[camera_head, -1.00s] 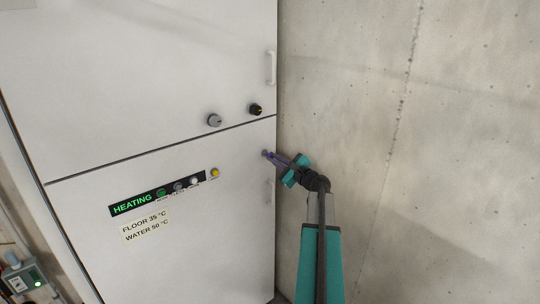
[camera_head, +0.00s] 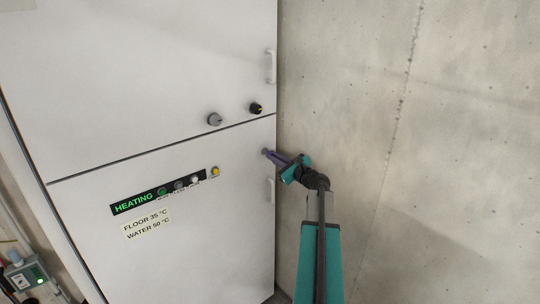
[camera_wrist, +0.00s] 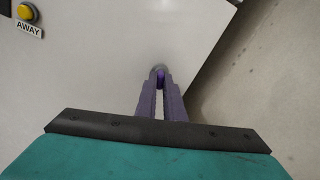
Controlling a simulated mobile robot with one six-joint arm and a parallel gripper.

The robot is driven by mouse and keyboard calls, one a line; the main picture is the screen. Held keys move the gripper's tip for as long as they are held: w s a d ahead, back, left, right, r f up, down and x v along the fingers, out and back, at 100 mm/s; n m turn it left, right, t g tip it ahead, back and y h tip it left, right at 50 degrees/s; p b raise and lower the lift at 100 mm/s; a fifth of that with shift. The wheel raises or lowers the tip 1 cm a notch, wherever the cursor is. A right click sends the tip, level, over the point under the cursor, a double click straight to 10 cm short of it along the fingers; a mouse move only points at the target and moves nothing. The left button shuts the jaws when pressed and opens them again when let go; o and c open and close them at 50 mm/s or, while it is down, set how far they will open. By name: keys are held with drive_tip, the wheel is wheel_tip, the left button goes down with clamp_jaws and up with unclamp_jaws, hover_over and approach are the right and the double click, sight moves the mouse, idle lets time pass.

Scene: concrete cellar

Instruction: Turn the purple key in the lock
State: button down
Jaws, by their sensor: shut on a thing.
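The purple key (camera_wrist: 161,77) shows as a small bright purple piece between my fingertips in the wrist view. It is at the white cabinet door, at the grey round lock (camera_head: 265,152) near the door's right edge. My gripper (camera_wrist: 160,82) has long dull purple fingers and is shut on the key, pointing at the door. In the head view my gripper (camera_head: 273,156) reaches the lock from the right. The fingers hide most of the key and the keyhole, so I cannot tell the key's exact angle.
A yellow button (camera_head: 215,171) ends the HEATING panel (camera_head: 160,194) left of the lock. A door handle (camera_head: 270,190) is just below the lock. A grey knob (camera_head: 214,119) and a black knob (camera_head: 256,108) sit above. A concrete wall (camera_head: 420,120) stands close on the right.

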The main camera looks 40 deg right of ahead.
drive_tip(key=shift+m, duration=1.8)
drive_tip(key=c, duration=1.8)
unclamp_jaws()
drive_tip(key=s+a+b, duration=0.1)
drive_tip(key=s+b, duration=0.4)
drive_tip(key=s, duration=0.8)
drive_tip(key=shift+s, duration=0.4)
